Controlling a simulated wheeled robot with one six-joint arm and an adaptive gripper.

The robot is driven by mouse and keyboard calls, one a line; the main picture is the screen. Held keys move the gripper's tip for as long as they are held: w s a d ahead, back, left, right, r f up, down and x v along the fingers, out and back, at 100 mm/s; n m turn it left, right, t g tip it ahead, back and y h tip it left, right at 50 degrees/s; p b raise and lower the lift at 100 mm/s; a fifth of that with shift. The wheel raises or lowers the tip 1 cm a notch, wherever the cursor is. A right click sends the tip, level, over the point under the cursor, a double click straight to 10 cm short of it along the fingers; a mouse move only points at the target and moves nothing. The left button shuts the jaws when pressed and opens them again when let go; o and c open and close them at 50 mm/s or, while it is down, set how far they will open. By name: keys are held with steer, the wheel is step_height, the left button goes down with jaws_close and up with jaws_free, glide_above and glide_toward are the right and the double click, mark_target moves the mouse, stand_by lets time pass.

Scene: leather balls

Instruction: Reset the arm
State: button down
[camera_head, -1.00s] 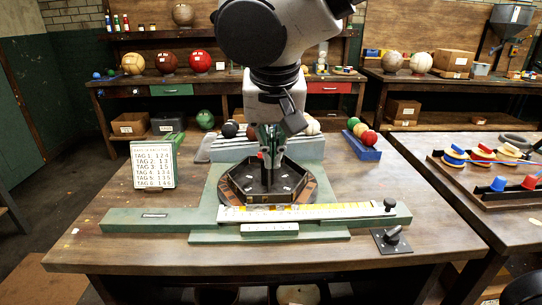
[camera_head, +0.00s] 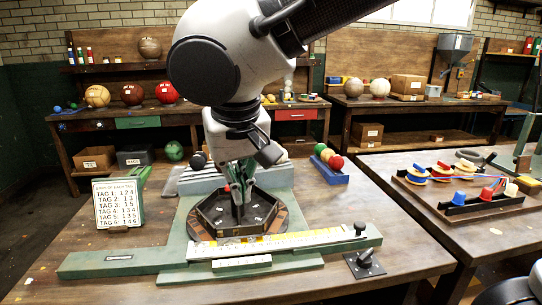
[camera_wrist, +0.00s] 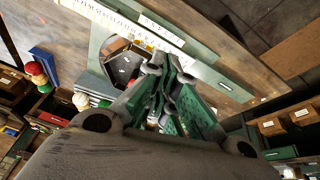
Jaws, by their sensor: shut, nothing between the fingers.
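My gripper (camera_head: 238,190) is shut and empty, pointing down above the dark hexagonal tray (camera_head: 213,216) on the green fixture in the head view. In the wrist view its green fingers (camera_wrist: 163,75) are together, with the hexagonal tray (camera_wrist: 117,62) beyond them to the left. My arm comes down from the top of the head view and hides part of the back of the bench. Whether the fingertips touch the tray cannot be told.
A white tag board (camera_head: 118,204) stands at the left of the wooden bench. A blue rack (camera_head: 332,172) with coloured balls is at the back right. A black knob (camera_head: 365,258) sits at the front right. A second table (camera_head: 485,233) holds a tray of spools.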

steer(key=w+d+f+n+g, duration=0.1)
steer(key=w+d+f+n, duration=0.1)
steer(key=d, duration=0.9)
steer(key=w+d+f+n+g, duration=0.1)
steer(key=w+d+f+n, duration=0.1)
steer(key=d, duration=1)
steer(key=s+d+m+t, duration=0.1)
steer(key=d+m, duration=0.3)
steer(key=d, duration=0.7)
steer(key=s+d+r+m+t+h, duration=0.1)
steer(key=s+d+m, duration=0.2)
steer(key=d, duration=0.7)
steer(key=shift+s+d+r+m+t, duration=0.3)
steer(key=shift+d+m+t, duration=0.1)
steer(key=shift+m, duration=0.8)
